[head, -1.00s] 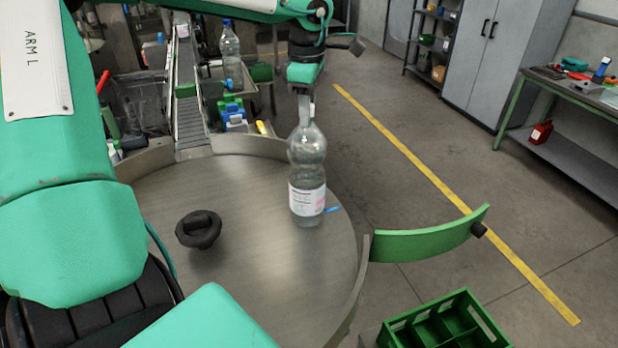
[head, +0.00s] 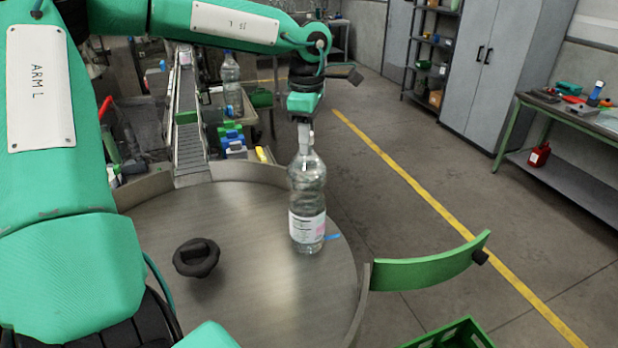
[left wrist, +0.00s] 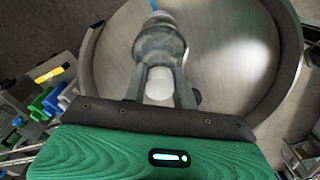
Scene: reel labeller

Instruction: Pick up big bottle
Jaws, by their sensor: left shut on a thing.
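The big bottle (head: 308,205), clear plastic with a white and pink label, is upright near the right edge of the round metal turntable (head: 255,285). I see no clear gap under its base. My left gripper (head: 305,140) comes from above and is shut on the bottle's neck. In the left wrist view the bottle (left wrist: 160,42) lies beyond the fingers (left wrist: 160,88), with the turntable behind it; its lower part is mostly hidden. My right gripper is not in view.
A black knob (head: 196,257) stands on the turntable left of the bottle. A curved green guard (head: 425,268) juts out at right, above a green crate (head: 450,336). Another clear bottle (head: 231,85) stands at the back beside the conveyor (head: 188,140). The floor at right is open.

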